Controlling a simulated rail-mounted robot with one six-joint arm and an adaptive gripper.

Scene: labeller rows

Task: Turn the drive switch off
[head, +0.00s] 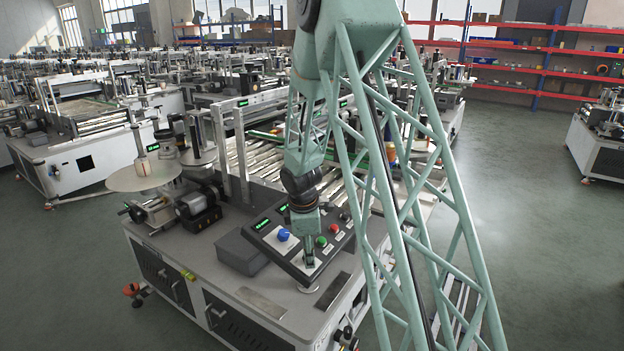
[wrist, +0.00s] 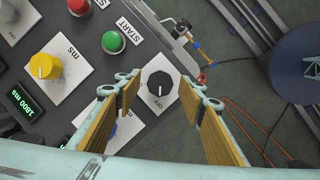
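My gripper (wrist: 160,98) is open, with one finger on each side of the knob in the wrist view. I cannot tell whether the fingertips are around the knob or still above it, and no contact shows. In the head view my gripper (head: 308,258) points down at the panel's front part (head: 290,262) and hides the black knob.
A green START button (wrist: 114,42), a red button (wrist: 78,6) and a yellow knob (wrist: 44,66) are close by on the panel. A blue knob (head: 283,235) is also near my gripper.

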